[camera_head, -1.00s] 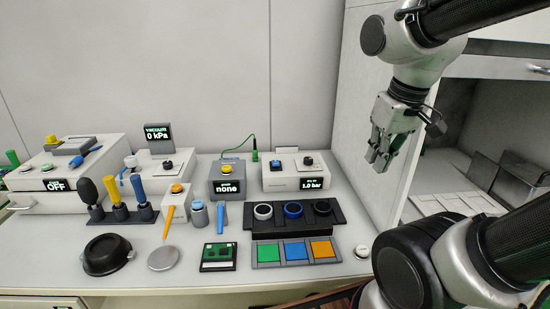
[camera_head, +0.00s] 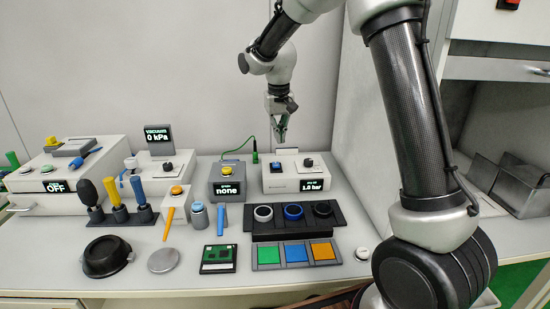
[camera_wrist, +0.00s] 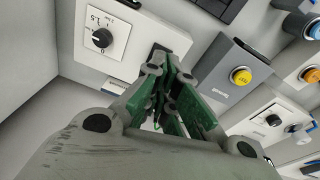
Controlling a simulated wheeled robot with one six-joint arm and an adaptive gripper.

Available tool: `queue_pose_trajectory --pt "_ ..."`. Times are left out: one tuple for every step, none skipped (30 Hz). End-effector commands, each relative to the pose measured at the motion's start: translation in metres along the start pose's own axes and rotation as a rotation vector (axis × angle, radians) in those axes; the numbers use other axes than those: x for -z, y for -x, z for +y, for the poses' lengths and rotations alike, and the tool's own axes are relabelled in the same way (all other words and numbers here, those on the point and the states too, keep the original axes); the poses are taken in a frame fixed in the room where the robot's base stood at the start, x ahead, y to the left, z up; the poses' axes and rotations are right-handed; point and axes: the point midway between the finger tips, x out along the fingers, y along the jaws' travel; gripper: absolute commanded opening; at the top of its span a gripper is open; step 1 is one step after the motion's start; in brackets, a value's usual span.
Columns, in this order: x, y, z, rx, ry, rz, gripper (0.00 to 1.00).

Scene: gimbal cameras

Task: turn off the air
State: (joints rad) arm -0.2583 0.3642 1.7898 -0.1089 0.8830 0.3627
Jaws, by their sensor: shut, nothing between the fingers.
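The white air box (camera_head: 292,185) stands at the back of the bench with a small display (camera_head: 312,185) reading 1.0 bar. On its top are a blue switch (camera_head: 276,166) at the left and a black knob (camera_head: 308,162) at the right. The wrist view shows a black knob (camera_wrist: 102,39) on a white dial plate, left of the fingers. My gripper (camera_head: 283,139) is shut and empty, pointing down above the box and apart from it. In the wrist view, the green-sided fingers (camera_wrist: 170,68) cover part of the box; the blue switch cannot be made out there.
Left of the air box is a grey box (camera_head: 227,189) with a yellow button and a display reading "none". A dark rack with rings (camera_head: 292,230) lies in front. A vacuum display (camera_head: 158,134) reads 0 kPa. A tall cabinet (camera_head: 380,110) stands at the right.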

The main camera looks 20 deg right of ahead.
Motion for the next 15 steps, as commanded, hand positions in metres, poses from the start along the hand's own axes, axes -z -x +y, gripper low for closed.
queue_pose_trajectory --pt "0.019 0.011 -0.003 0.008 -0.036 0.043 0.00" --pt "0.026 0.017 -0.004 0.013 -0.058 0.064 0.00" --pt "0.035 0.024 -0.005 0.017 -0.089 0.086 0.00" --pt "0.036 0.025 -0.005 0.018 -0.108 0.090 0.00" --pt "0.035 0.024 -0.004 0.019 -0.125 0.090 0.00" --pt "0.035 0.024 -0.004 0.020 -0.142 0.091 0.00" --pt "0.035 0.024 -0.005 0.021 -0.151 0.092 0.00" --pt "0.035 0.024 -0.004 0.021 -0.156 0.092 0.00" --pt "0.035 0.024 -0.004 0.021 -0.161 0.092 0.00" --pt "0.035 0.024 -0.004 0.021 -0.163 0.092 0.00" --pt "0.035 0.024 -0.004 0.021 -0.163 0.092 0.00" --pt "0.035 0.024 -0.004 0.021 -0.163 0.092 0.00" --pt "0.035 0.024 -0.004 0.021 -0.163 0.091 0.00" --pt "0.035 0.024 -0.004 0.021 -0.162 0.091 0.00" --pt "0.035 0.024 -0.004 0.021 -0.162 0.091 0.00"
